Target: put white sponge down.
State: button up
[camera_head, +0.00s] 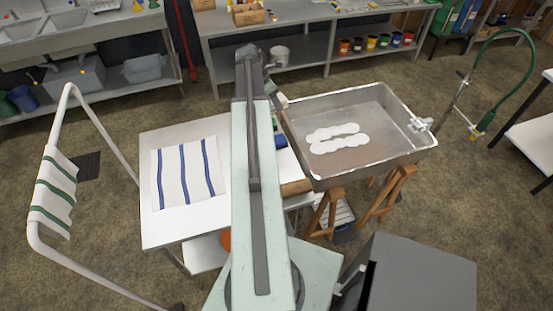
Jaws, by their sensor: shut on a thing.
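My arm reaches forward through the middle of the view. My gripper (274,90) is at its far end, by the far left corner of the metal evaporator pan (385,160). It is small and partly hidden by the arm. A small whitish piece at its tip, which looks like the white sponge (282,101), is held in the shut jaws. The piece is near the pan's rim; I cannot tell whether it touches it.
Two white wavy patches (335,131) lie in the pan, which stands on wooden trestles (385,200). A white table (160,225) with a blue-striped cloth (188,172) is at left. A towel rack (95,115) stands further left. A grey box (425,275) is at front right.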

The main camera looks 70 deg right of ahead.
aim_at(283, 159)
jog(key=s+a+f+m+b, duration=0.3)
jog(key=s+a+f+b, duration=0.4)
jog(key=f+b, duration=0.5)
jog(key=shift+n+g+y, duration=0.3)
jog(key=f+b, duration=0.6)
jog(key=a+f+b, duration=0.1)
jog(key=f+b, duration=0.3)
jog(key=shift+w, duration=0.35)
jog(key=shift+r, duration=0.25)
jog(key=shift+f, duration=0.2)
jog(key=o, duration=0.9)
jog(key=shift+r, duration=0.1)
